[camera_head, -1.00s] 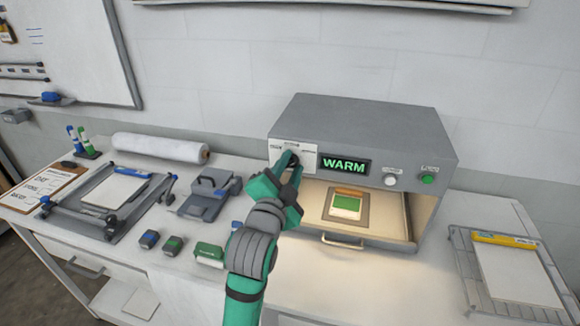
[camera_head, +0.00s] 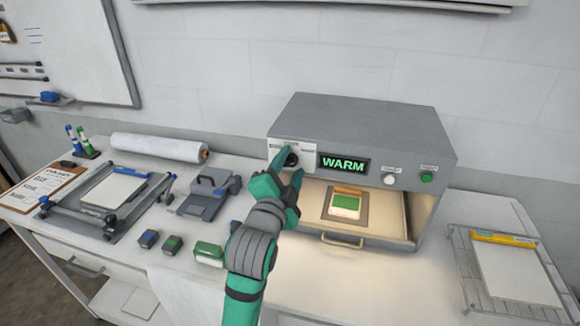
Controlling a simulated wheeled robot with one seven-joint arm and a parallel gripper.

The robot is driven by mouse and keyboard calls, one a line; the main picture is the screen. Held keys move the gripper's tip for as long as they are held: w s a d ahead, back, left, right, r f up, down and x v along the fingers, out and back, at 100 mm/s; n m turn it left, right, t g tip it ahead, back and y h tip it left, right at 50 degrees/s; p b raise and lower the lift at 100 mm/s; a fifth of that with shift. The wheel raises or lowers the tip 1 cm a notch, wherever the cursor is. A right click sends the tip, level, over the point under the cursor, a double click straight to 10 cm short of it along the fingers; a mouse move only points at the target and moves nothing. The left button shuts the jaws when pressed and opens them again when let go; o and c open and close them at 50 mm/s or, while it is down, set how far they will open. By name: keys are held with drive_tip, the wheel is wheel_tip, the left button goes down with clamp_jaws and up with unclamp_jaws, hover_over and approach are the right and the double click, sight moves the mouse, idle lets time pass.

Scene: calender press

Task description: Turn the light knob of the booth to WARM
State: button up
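The grey booth (camera_head: 370,115) stands on the table against the wall. Its display (camera_head: 343,164) reads WARM in green, and its inside is lit with a warm yellowish light. The dark light knob (camera_head: 291,158) sits on a white label plate at the booth's upper left front. My green gripper (camera_head: 292,171) is just in front of and below the knob. Its two fingers are spread apart, one on each side of the knob, and seem clear of it. The knob's pointer is too small to read.
A white button (camera_head: 390,180) and a green button (camera_head: 427,178) are on the booth's right front. A sample card (camera_head: 346,204) lies in the booth. A wire rack (camera_head: 474,287) stands at the right. Small blocks and a grey device (camera_head: 207,193) lie left of my arm.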

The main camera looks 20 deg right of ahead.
drive_tip(key=v, duration=1)
drive_tip(key=shift+s+a, duration=0.25)
drive_tip(key=shift+s, duration=0.1)
idle(0.3)
